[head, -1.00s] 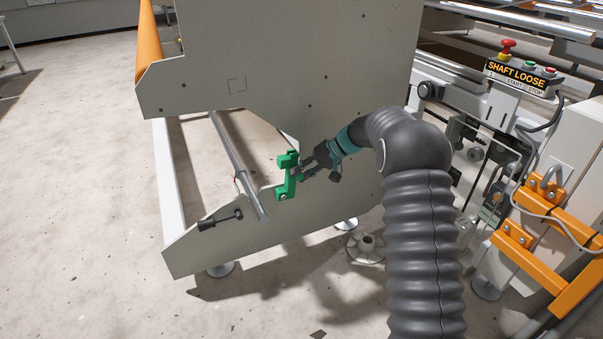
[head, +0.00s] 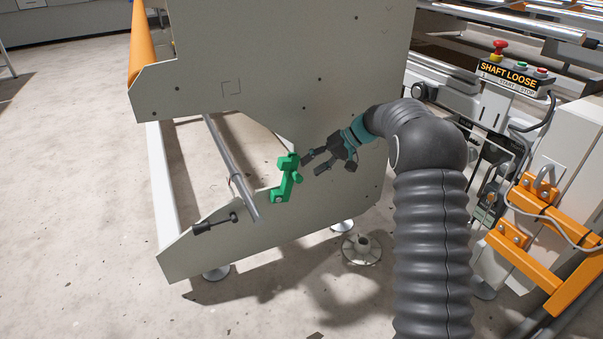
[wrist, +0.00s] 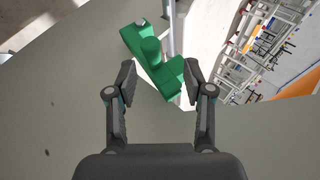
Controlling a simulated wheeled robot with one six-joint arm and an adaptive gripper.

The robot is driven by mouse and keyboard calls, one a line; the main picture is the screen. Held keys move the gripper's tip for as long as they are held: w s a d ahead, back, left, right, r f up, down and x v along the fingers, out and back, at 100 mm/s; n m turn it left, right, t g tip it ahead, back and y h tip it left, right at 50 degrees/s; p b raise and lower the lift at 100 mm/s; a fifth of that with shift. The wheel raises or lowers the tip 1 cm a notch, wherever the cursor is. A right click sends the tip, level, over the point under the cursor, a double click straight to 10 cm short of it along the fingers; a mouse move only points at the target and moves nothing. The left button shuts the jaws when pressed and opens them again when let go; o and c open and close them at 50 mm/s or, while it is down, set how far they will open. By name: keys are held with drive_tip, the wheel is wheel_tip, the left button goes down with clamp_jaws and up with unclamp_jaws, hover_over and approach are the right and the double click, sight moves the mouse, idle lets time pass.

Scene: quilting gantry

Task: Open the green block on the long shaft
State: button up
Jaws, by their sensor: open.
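The green block (head: 286,180) is on the big grey side plate, beside the lower end of the long shaft (head: 232,160). It leans up and to the right, with a knob at its upper end. My gripper (head: 311,168) is open, just right of the block's upper end. In the wrist view the green block (wrist: 149,50) lies ahead of my gripper (wrist: 159,75), its near end in line with the gap between the spread fingers. Whether a finger touches it I cannot tell. Part of the shaft shows behind the block.
Orange brackets (head: 540,230) stand at the right. The floor at left is clear.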

drive_tip(key=v, duration=0.4)
drive_tip(key=shift+d+r, duration=0.25)
drive_tip(key=shift+d, duration=0.05)
